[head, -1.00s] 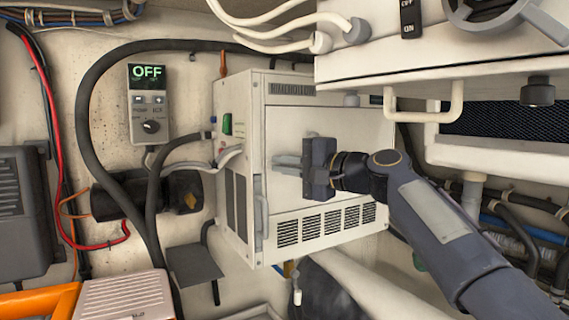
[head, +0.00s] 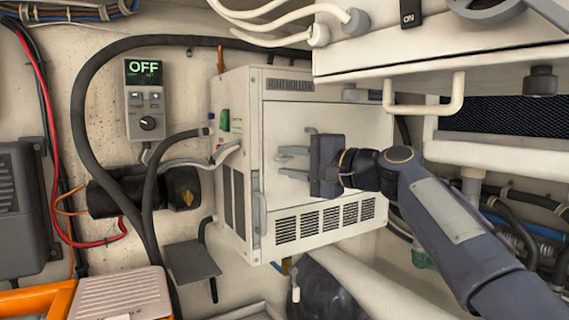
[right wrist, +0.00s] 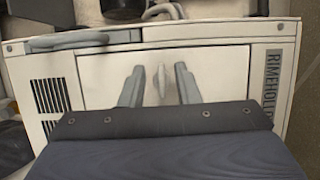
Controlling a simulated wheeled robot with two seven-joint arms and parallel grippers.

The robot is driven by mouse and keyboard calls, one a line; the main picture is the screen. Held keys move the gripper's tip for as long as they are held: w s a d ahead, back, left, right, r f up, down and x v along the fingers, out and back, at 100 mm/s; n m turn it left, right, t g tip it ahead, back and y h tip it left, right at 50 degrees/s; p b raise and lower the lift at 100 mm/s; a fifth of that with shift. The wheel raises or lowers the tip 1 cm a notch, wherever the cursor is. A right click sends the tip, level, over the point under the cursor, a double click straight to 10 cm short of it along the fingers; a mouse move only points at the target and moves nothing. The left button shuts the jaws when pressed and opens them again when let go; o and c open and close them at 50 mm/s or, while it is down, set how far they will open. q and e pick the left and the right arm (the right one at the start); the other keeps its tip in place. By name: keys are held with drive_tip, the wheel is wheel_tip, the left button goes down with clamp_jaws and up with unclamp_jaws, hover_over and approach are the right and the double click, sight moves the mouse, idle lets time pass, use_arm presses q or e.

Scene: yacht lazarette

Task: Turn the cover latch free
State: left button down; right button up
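The cover latch (right wrist: 161,82) shows in the right wrist view as a small pale grey tab on the front cover (right wrist: 98,80) of a white box. In the head view the cover (head: 350,130) faces me, and the latch there is hard to tell from the grey fingers. My right gripper (head: 296,151) is in front of the cover. In the right wrist view its two fingers (right wrist: 159,84) are apart, one on each side of the latch, with a gap to it on both sides. My left gripper is not in view.
The box has a grey side handle (head: 259,207) and vents (head: 322,221) below the cover. A controller (head: 147,98) reading OFF hangs on the wall at left. A white cabinet with a rail handle (head: 424,107) overhangs at upper right. Black hoses loop at left.

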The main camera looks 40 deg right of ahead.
drive_tip(key=v, duration=0.6)
drive_tip(key=shift+b, duration=0.45)
drive_tip(key=s+a+f+n+g, duration=0.3)
drive_tip(key=a+f, duration=0.4)
drive_tip(key=f, duration=0.5)
drive_tip(key=s+a+f+n+g, duration=0.35)
drive_tip(key=a+f, duration=0.25)
drive_tip(key=f, duration=0.6)
drive_tip(key=s+a+f+n+g, duration=0.2)
drive_tip(key=s+f, duration=0.3)
drive_tip(key=f, duration=0.4)
drive_tip(key=s+a+f+n+g+h, duration=0.1)
drive_tip(key=s+a+f+n+g, duration=0.2)
drive_tip(key=f, duration=0.7)
drive_tip(key=s+a+n, duration=0.1)
drive_tip(key=s+a, duration=0.1)
drive_tip(key=shift+s+a+f, duration=0.15)
drive_tip(key=shift+s+a, duration=0.1)
drive_tip(key=shift+a, duration=0.05)
